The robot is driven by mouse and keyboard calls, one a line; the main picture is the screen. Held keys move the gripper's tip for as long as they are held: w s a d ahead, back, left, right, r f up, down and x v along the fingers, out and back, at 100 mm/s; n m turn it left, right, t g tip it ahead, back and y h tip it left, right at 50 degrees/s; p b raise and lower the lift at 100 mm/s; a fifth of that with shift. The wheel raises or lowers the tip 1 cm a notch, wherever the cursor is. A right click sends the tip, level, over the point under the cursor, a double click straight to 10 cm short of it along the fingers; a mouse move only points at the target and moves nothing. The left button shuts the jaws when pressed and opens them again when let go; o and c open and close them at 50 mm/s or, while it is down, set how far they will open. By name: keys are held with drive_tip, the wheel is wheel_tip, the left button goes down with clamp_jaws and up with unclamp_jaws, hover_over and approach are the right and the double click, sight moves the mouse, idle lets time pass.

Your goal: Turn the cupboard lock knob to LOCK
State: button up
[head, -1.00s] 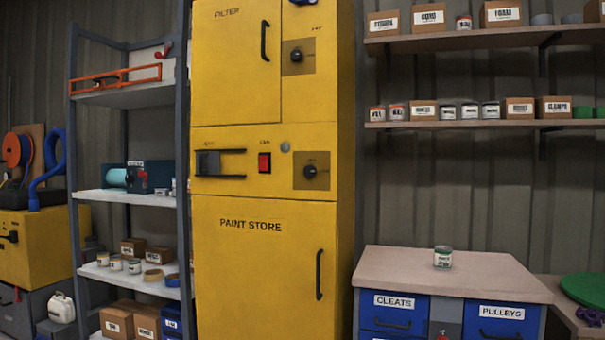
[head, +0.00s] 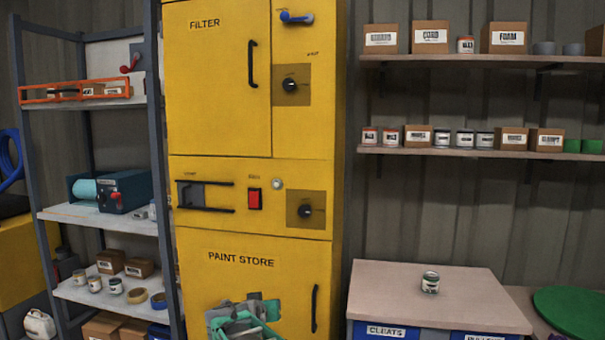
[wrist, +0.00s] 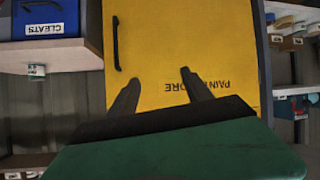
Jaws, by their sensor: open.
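The tall yellow cupboard (head: 216,120) has an upper FILTER door, a control panel and a lower PAINT STORE door (head: 205,275), all closed. A black round knob (head: 289,86) sits on a brownish plate right of the FILTER door. A second black knob (head: 305,211) sits on a similar plate at the panel's right. Their small labels are too blurred to read, so I cannot tell their settings. My gripper (wrist: 160,88) is open and empty before the PAINT STORE door, which appears upside down in the wrist view. In the head view, my green and grey wrist is below both knobs.
The cupboard also has a blue lever (head: 297,18), a red switch (head: 255,199), a slider (head: 190,195) and black bar handles. A loaded grey rack (head: 160,180) stands left. A bench (head: 400,290) with a can (head: 430,282) stands right, under wall shelves (head: 450,152).

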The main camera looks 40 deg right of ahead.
sight(304, 213)
drive_tip(key=w+d+r+m+t+h+p, duration=0.1)
drive_tip(key=w+d+r+h+p, duration=0.15)
drive_tip(key=d+r+p, duration=0.55)
drive_tip(key=w+d+r+m+h+p, duration=0.15)
drive_tip(key=d+r+h, duration=0.35)
drive_tip(key=r, duration=0.7)
drive_tip(key=shift+n+y, duration=0.25)
drive_tip(key=shift+y, duration=0.3)
drive_tip(key=x, duration=0.2)
drive_tip(key=p+x, duration=0.1)
drive_tip(key=x, duration=0.2)
drive_tip(key=p+x, duration=0.1)
drive_tip(key=x, duration=0.2)
drive_tip(key=shift+s+d, duration=0.3)
drive_tip(key=shift+d, duration=0.15)
clamp_jaws()
